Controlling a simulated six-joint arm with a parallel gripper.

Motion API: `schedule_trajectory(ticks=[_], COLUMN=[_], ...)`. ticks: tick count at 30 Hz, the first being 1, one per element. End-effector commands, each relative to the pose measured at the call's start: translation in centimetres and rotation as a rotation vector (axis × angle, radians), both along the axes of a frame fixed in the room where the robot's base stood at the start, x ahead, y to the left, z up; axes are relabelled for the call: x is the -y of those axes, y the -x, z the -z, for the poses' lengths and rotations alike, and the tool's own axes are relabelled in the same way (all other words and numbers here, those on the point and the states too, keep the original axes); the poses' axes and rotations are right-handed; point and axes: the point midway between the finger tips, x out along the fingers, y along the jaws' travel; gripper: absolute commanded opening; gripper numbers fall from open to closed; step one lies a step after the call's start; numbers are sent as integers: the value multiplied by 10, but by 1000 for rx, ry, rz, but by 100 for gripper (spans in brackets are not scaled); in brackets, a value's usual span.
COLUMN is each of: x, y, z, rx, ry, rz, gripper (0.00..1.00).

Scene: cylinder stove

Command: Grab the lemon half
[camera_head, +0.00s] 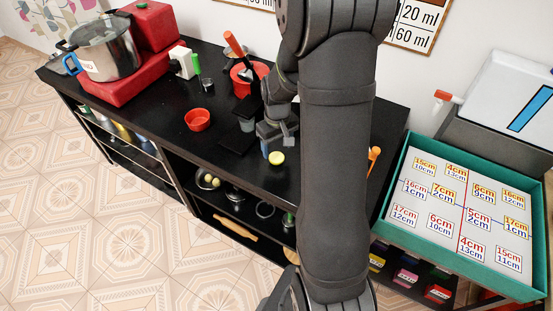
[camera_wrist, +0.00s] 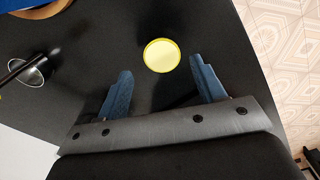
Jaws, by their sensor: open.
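The lemon half (camera_head: 277,158) is a small yellow disc on the black counter, close to its front edge. In the wrist view the lemon half (camera_wrist: 161,55) lies with its round pale yellow face up, ahead of the fingertips and roughly centred between them. My gripper (camera_head: 270,148) is just beside the lemon half in the head view. In the wrist view my gripper (camera_wrist: 160,68) shows two blue fingers spread apart with nothing between them. The fingers do not appear to touch the lemon half.
The black counter (camera_head: 165,115) holds a red bowl (camera_head: 198,119), a red pot (camera_head: 243,82) and a steel pot (camera_head: 107,55) on a red stove (camera_head: 110,85). A green-rimmed tray (camera_head: 396,180) of number cards stands at right. Counter around the lemon half looks clear.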

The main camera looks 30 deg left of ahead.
Motion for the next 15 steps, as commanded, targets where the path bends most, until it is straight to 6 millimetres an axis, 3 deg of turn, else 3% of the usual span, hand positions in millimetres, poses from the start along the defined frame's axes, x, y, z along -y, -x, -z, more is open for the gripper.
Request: schedule_trajectory(ticks=[9, 15], x=[-1, -2], y=[2, 2], z=[42, 48], rx=[-4, 0], ry=[3, 1], rz=[0, 0], gripper=[63, 63])
